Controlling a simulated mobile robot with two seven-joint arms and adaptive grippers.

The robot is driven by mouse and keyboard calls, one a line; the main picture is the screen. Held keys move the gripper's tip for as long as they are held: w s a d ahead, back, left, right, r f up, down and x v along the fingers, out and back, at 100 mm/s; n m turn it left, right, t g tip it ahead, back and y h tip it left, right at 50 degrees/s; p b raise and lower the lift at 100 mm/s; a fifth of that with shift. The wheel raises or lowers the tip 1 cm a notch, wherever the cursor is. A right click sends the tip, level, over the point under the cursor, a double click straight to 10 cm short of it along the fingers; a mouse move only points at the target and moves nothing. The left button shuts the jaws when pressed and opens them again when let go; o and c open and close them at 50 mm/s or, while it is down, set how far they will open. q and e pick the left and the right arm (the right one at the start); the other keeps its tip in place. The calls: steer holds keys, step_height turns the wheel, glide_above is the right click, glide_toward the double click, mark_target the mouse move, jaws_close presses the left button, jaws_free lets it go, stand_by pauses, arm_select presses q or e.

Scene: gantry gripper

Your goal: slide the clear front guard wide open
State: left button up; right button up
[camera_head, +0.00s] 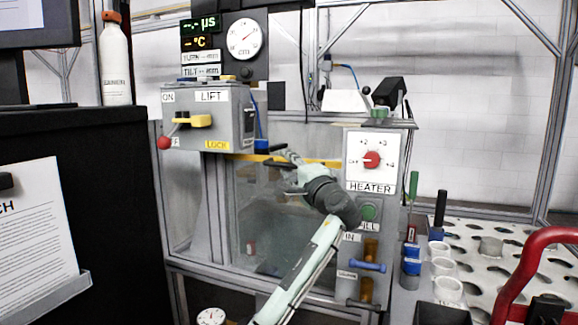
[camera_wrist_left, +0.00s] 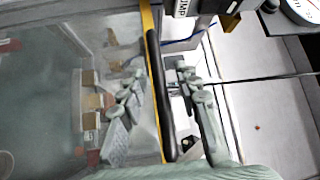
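The clear front guard (camera_head: 255,215) closes off the front of the machine below the lift box, and a yellow strip (camera_head: 318,161) runs along its top. In the left wrist view the guard (camera_wrist_left: 55,100) fills the left side, with the yellow strip and a long black handle bar (camera_wrist_left: 161,100) along its edge. My left gripper (camera_head: 275,171) is at this top edge. In the left wrist view its fingers (camera_wrist_left: 159,72) lie on either side of the bar, with gaps visible between them and it. The far ends of the bar's contact area are hard to judge. My right gripper is not in view.
The lift box (camera_head: 232,120) with yellow lever and red knob overhangs the guard at upper left. The heater panel (camera_head: 372,160) stands to the right. A perforated table (camera_head: 480,240) holds cups, and a red tube handle (camera_head: 515,280) rises at lower right. A black cabinet (camera_head: 75,150) stands left.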

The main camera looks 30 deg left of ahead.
arm_select(q)
jaws_close()
stand_by(0.4)
steer(key=shift+f, duration=0.1)
